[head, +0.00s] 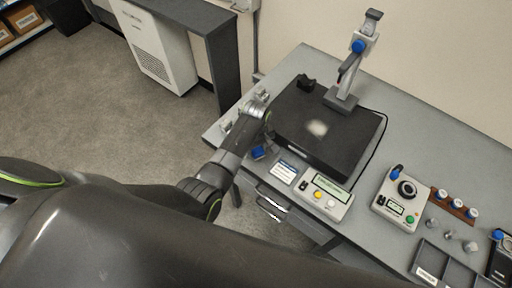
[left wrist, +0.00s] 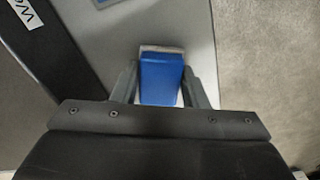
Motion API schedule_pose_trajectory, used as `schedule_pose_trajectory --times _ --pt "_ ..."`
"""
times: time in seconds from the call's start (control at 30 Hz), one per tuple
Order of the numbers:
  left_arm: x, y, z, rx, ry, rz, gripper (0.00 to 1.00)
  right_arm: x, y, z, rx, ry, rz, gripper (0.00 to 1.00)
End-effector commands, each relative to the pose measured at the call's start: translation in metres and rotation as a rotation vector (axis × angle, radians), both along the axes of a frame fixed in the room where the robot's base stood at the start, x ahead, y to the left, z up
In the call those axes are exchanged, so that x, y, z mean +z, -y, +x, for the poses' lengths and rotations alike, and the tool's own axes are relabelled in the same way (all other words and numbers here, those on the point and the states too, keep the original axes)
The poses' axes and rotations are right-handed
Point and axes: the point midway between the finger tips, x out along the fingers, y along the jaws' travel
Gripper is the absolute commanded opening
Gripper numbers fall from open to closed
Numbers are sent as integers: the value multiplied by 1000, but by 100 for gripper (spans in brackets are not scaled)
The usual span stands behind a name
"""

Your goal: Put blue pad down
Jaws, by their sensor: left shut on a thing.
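The blue pad (left wrist: 161,80) is between the two fingers of my left gripper (left wrist: 160,92) in the left wrist view. The gripper is shut on it. A pale edge shows around the pad's far end. In the head view the blue pad (head: 258,152) shows small at the tip of my left gripper (head: 262,148), close to the table's front edge and left of a blue-and-white card. I cannot tell whether the pad touches the table top. My right gripper is not in view.
A black slab (head: 345,140) with a stand (head: 345,90) lies just behind the gripper. A control box (head: 322,193) and the card (head: 285,171) are to the right. The grey table (left wrist: 195,30) ends near the pad, with floor beyond.

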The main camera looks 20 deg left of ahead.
Motion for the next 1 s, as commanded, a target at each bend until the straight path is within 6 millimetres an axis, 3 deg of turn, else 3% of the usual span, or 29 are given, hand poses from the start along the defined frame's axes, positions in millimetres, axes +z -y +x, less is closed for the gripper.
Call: schedule_pose_trajectory --times 0.3,0.33,0.5,0.77,1.0 --pt "-3 0 0 0 0 0 3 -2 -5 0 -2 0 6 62" --pt "-3 0 0 0 0 0 41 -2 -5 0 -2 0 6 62" --pt "-3 0 0 0 -1 1 62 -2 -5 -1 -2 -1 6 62" --pt "0 0 0 0 1 1 62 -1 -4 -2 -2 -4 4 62" --pt "22 0 1 0 4 -1 62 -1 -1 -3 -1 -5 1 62"
